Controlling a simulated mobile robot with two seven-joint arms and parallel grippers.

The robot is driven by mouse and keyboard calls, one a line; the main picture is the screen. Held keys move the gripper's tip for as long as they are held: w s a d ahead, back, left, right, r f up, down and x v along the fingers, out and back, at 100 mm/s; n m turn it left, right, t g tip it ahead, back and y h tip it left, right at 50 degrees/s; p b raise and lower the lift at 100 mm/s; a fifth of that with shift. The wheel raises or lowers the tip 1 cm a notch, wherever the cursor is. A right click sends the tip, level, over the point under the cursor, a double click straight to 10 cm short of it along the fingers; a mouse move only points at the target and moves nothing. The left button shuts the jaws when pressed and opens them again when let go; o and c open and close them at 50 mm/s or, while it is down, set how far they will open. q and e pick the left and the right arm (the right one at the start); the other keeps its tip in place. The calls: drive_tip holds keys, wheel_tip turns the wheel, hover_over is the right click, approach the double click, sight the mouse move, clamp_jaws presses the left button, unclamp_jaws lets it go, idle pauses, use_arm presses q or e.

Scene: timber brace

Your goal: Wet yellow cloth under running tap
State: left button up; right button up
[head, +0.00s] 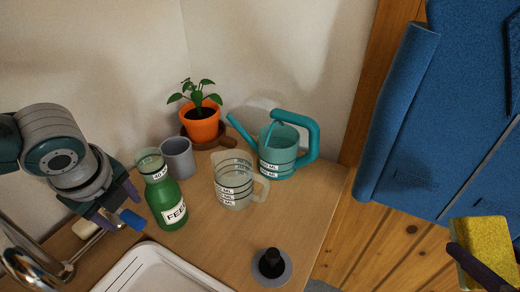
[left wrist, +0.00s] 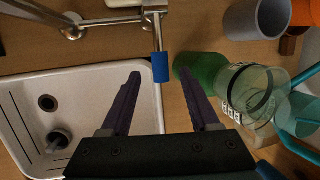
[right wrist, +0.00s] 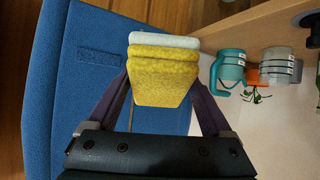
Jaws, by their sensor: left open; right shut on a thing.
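A yellow cloth or sponge-like block (head: 482,248) is at the lower right of the head view. My right gripper (head: 478,270) is shut on it; the right wrist view shows the layered yellow block (right wrist: 165,75), with a pale layer at its far end, between the fingers. The tap (head: 40,262) is at the lower left of the head view, partly cut off. Its blue-tipped handle or spout (left wrist: 160,66) shows in the left wrist view. My left gripper (left wrist: 160,85) is open and empty, its fingers on either side of the blue tip. No water stream is visible.
The white sink (head: 160,270) is at the front left. On the wooden counter stand a green bottle (head: 166,200), a measuring jug (head: 234,182), a teal watering can (head: 284,150), a grey cup (head: 178,158), a potted plant (head: 200,122) and a black-knobbed disc (head: 271,266).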

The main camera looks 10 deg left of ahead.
wheel_tip(320, 180, up, 9)
drive_tip(key=p, duration=0.7)
drive_tip(key=shift+r+p, duration=0.1)
drive_tip(key=shift+p, duration=0.2)
